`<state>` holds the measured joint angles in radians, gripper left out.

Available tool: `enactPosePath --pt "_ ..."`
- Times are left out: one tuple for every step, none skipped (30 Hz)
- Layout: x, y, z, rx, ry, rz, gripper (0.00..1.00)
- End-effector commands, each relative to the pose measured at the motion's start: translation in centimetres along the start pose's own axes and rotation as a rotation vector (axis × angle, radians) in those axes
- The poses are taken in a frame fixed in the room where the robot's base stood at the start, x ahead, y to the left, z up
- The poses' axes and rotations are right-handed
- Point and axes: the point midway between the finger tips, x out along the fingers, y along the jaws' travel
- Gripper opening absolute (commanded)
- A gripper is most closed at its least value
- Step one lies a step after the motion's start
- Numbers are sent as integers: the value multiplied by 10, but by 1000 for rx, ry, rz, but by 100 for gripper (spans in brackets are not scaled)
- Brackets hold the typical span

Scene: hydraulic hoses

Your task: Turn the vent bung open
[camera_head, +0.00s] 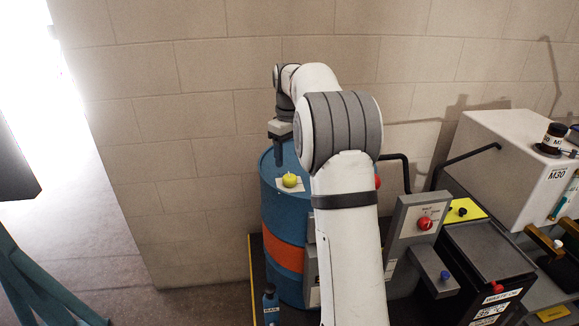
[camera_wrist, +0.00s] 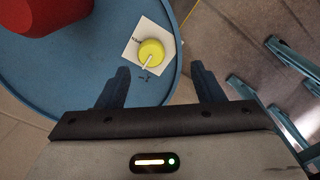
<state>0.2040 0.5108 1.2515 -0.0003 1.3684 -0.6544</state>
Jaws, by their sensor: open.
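The vent bung is a yellow round knob (camera_head: 290,180) on a white label plate on top of the blue drum (camera_head: 284,222). In the wrist view the yellow knob (camera_wrist: 153,50) has a pale pointer line slanting to the lower left, and the white plate (camera_wrist: 134,50) carries small dark marks too small to read. My gripper (camera_wrist: 161,70) is open and empty, its two fingers apart below the knob in that view. In the head view my gripper (camera_head: 279,155) hangs over the drum lid, behind and slightly left of the knob. No contact with the knob shows.
A red object (camera_wrist: 42,14) stands on the drum lid (camera_wrist: 60,70) beside the knob. Right of my arm are a grey panel with a red knob (camera_head: 425,223), a black waste-oil box (camera_head: 488,262) and a white tank (camera_head: 515,165). A block wall stands close behind the drum.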

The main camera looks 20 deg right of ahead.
Motion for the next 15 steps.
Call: enactPosePath --pt "1 8 -4 -9 -3 -3 61" --pt "2 10 -6 -15 -6 -5 61" --pt "2 14 -7 -19 -7 -6 61" --pt "4 15 -8 -22 -9 -7 61" --pt "6 16 -8 -24 -10 -8 61" --pt "8 17 -9 -27 -11 -9 61" --pt "11 18 -9 -27 -11 -9 61" --pt "14 18 -9 -28 -10 -9 61" --pt "20 17 -8 -28 -11 -9 61" --pt "24 17 -8 -27 -12 -10 61" --pt "29 17 -8 -27 -11 -10 61" --pt "36 17 -8 -27 -12 -10 61" --pt "41 17 -8 -27 -12 -10 61" --pt "46 17 -8 -26 -12 -10 61" --pt "52 17 -8 -26 -12 -10 61"
